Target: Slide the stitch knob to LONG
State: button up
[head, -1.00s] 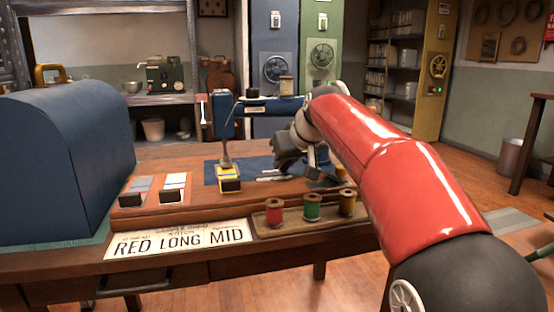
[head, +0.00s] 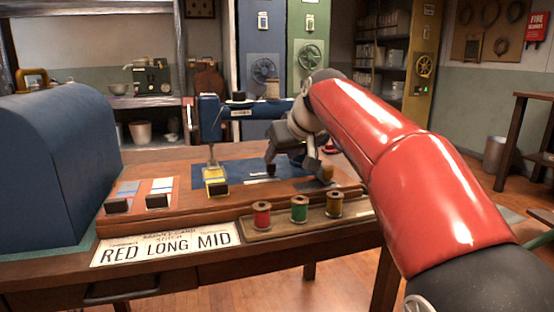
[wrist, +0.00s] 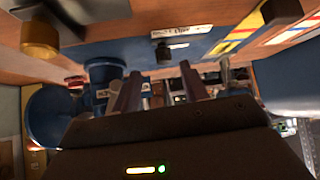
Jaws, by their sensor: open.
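A small dark knob (wrist: 163,52) stands by a white label (wrist: 181,32) in the wrist view, on the blue panel; the label's small print seems to read LONG. In the head view a dark knob (head: 271,169) shows on the blue panel (head: 238,172), just by my gripper (head: 292,162). My gripper is open, its two fingers spread and empty in the wrist view (wrist: 160,86). The knob appears between and beyond the fingertips there, apart from them. The sign (head: 165,245) at the board's front reads RED LONG MID.
A brass knob (head: 327,173) is right of my gripper. Thread spools (head: 299,209) stand in a front tray.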

jog(key=shift+v, duration=1.5)
jog(key=shift+d, duration=0.1)
jog(key=shift+s+d, duration=0.2)
jog(key=shift+s, duration=0.15)
jog(key=s+d+f+m+h+p, duration=0.1)
jog(key=s+d+f, duration=0.3)
jog(key=s, duration=0.6)
jog(key=s+d+f+m+g+h+p, duration=0.1)
jog(key=s+d+f+m+p, duration=0.1)
jog(key=s+f, duration=0.6)
jog(key=s+d+f+m+g+h+p, duration=0.1)
jog(key=s+d+f, duration=0.4)
jog(key=s, duration=0.7)
jog(key=f+m+h+p, duration=0.1)
jog(key=p, duration=0.1)
jog(key=shift+s+d+p, duration=0.15)
jog(key=shift+d+p, duration=0.15)
jog(key=shift+p, duration=0.1)
